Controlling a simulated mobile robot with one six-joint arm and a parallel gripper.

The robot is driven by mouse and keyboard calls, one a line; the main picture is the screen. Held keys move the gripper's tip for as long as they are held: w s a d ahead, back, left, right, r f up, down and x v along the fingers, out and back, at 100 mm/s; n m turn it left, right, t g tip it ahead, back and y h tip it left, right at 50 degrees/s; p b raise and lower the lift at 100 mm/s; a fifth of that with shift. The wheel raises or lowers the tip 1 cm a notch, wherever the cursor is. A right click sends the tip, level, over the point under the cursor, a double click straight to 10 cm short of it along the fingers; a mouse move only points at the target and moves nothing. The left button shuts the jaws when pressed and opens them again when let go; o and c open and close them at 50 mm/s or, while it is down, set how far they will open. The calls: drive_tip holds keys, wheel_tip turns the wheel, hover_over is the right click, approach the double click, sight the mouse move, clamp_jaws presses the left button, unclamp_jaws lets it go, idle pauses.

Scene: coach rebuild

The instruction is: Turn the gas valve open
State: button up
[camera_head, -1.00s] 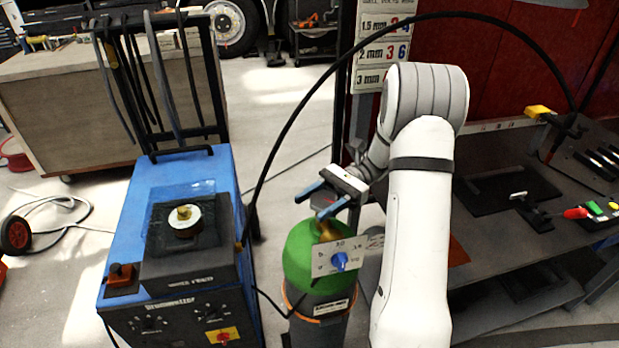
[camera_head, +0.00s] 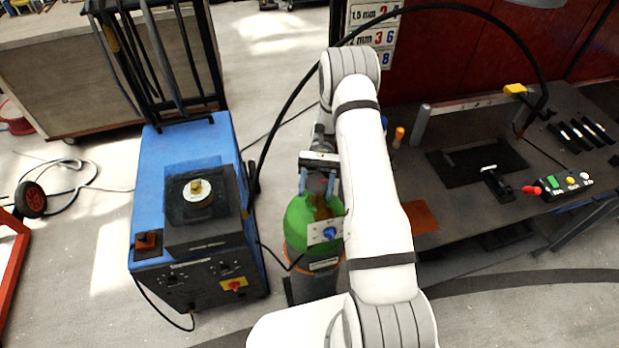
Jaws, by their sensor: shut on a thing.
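The gas cylinder (camera_head: 299,215) has a green dome and a grey body and stands upright between the blue welding machine and the workbench. The brownish gas valve (camera_head: 323,212) sits on top of the dome, partly hidden. A pale plate with a blue knob (camera_head: 330,232) is on the front of the cylinder. My gripper (camera_head: 318,191) points down at the top of the cylinder, with one blue finger on each side of the valve. It is shut on the valve; the contact itself is small and hard to see.
The blue welding machine (camera_head: 150,185) stands close on the left. A black hose (camera_head: 281,118) arches behind my arm. Open floor lies at the front left.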

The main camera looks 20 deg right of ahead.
drive_tip(key=shift+d+n+h+p, duration=0.1)
drive_tip(key=shift+n+h+p, duration=0.2)
drive_tip(key=shift+h+p, duration=0.1)
drive_tip(key=o, duration=1)
